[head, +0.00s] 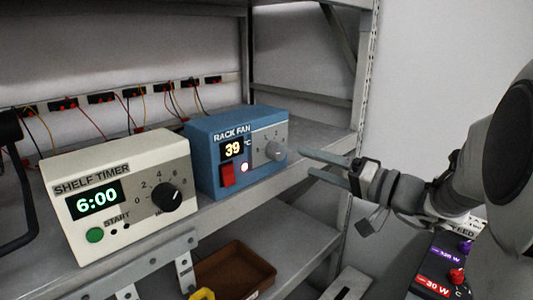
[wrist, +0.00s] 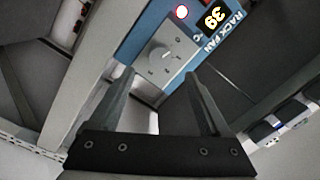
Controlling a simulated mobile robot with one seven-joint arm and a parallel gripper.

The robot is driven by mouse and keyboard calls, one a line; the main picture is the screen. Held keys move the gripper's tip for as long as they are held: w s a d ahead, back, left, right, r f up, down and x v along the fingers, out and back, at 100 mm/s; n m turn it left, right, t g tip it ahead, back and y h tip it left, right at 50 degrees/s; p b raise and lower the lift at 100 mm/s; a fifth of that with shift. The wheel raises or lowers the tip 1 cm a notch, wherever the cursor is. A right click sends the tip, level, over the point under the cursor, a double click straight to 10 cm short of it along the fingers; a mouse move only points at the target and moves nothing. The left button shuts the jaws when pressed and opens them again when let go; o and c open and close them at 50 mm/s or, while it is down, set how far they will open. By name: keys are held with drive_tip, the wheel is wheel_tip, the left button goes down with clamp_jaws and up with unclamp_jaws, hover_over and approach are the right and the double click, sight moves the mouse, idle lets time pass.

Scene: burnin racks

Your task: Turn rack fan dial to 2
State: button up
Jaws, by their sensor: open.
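The blue rack fan box (head: 236,188) stands on the shelf in the head view, with a display reading 39, a lit white lamp and a red switch (head: 227,174). Its grey round dial (head: 275,150) is on the right of the front panel. In the wrist view the dial (wrist: 160,57) shows whole, its panel digits too small to read surely; I cannot tell its setting. My gripper (head: 308,163) is open and empty, just right of the dial in the head view. In the wrist view my gripper's fingertips (wrist: 158,76) are spread either side of the dial's line, apparently short of it.
The white shelf timer (head: 110,200), reading 6:00, stands left of the fan box with a black knob (head: 167,197). A brown tray (head: 235,272) lies on the lower shelf. A metal rack post (head: 361,90) rises behind my gripper. A panel with red and purple knobs is at lower right.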

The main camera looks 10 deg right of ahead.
sight(282, 153)
drive_tip(key=x, duration=0.8)
drive_tip(key=shift+w+a, duration=0.1)
drive_tip(key=shift+c, duration=0.2)
clamp_jaws()
